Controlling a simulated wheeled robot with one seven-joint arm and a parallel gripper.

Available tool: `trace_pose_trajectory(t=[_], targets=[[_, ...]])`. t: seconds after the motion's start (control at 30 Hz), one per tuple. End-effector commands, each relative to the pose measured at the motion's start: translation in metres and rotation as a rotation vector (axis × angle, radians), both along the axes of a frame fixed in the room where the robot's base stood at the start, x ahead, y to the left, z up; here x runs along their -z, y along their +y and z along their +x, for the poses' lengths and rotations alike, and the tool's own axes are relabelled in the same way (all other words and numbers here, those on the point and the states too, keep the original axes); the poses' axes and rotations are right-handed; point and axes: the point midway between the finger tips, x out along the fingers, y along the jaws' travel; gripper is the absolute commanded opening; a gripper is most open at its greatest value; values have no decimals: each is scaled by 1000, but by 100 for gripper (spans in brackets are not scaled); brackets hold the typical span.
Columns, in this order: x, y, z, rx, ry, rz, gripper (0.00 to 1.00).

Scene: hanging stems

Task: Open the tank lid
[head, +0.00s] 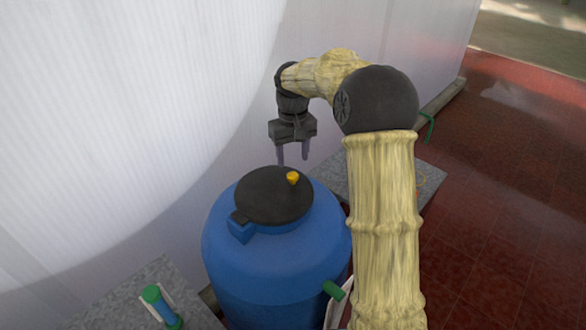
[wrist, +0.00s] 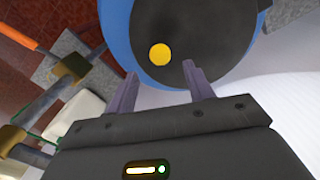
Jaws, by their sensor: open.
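The tank (head: 268,268) is a blue drum standing close to the white wall. Its round black lid (head: 270,197) lies flat and closed on top, with a blue block at its front-left edge. A yellow knob (head: 292,178) stands near the lid's far right edge. My gripper (head: 293,160) points down above the far side of the tank, with its two purple fingers apart and empty. In the wrist view the lid (wrist: 208,35) and yellow knob (wrist: 159,54) show beyond the fingertips, the knob between the two fingers (wrist: 160,85). The gripper touches neither.
A white translucent wall (head: 120,110) rises close on the left. A grey slab (head: 160,300) with a green-capped object (head: 160,305) lies at front left. Another grey slab (head: 425,180) is behind the tank. A green spout (head: 333,290) juts from the tank. Red tiled floor (head: 500,200) is open at right.

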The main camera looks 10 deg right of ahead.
Motion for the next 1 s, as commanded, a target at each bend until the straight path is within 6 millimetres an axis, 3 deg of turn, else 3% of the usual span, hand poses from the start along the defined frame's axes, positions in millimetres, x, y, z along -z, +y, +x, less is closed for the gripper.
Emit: trace_pose_trajectory(t=[0.3, 0.7, 0.97, 1.0], targets=[[50, 0, 0, 0, 2, 0, 52], [59, 0, 0, 0, -1, 0, 52], [59, 0, 0, 0, -1, -1, 1], [59, 0, 0, 0, -1, -1, 0]])
